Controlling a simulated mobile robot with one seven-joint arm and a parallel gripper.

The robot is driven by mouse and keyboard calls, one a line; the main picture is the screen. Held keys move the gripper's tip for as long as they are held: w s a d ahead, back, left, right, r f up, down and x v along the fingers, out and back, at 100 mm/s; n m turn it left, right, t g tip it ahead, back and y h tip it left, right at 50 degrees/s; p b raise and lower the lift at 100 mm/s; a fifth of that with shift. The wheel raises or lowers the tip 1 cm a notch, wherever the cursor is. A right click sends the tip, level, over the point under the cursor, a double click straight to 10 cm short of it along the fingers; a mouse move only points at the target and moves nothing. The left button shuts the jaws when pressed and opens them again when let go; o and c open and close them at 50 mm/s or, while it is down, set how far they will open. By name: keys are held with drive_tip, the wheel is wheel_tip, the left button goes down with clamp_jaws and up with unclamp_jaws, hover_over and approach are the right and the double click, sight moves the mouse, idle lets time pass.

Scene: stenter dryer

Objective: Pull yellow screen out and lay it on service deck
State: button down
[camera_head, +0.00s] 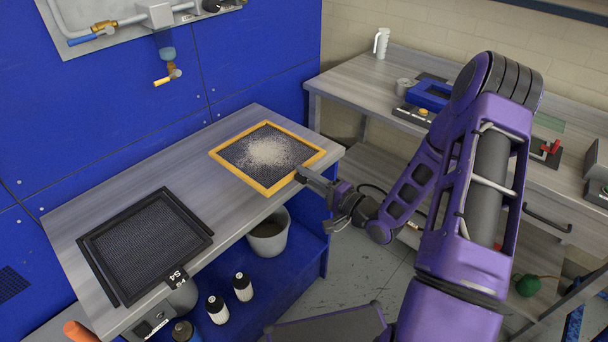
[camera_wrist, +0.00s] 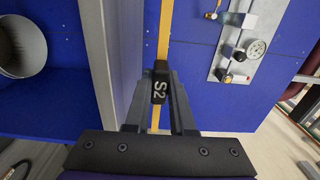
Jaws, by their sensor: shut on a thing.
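The yellow-framed screen (camera_head: 229,167) lies flat on the right part of the grey service deck (camera_head: 195,165) in the head view. A pale heap of lint (camera_head: 268,151) covers the middle of its dark mesh. My gripper (camera_head: 303,176) is at the screen's near right edge. In the wrist view the gripper (camera_wrist: 160,105) is shut on the black tab marked S2 (camera_wrist: 159,84) on the yellow frame. The wrist view shows the frame edge-on beside the deck's edge. Most of the mesh is hidden there.
A black screen marked S4 (camera_head: 145,240) lies on the deck's left part. A grey bucket (camera_head: 268,239) and white bottles (camera_head: 218,310) stand below the deck. A workbench (camera_head: 350,78) with tools is at the right. A valve panel (camera_head: 130,22) is on the blue wall.

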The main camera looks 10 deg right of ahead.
wheel_tip(320, 180, down, 6)
drive_tip(key=b, duration=0.3)
drive_tip(key=shift+r, duration=0.1)
drive_tip(key=c, duration=0.7)
unclamp_jaws()
drive_tip(key=shift+v, duration=4.5)
drive_tip(key=shift+w, duration=0.1)
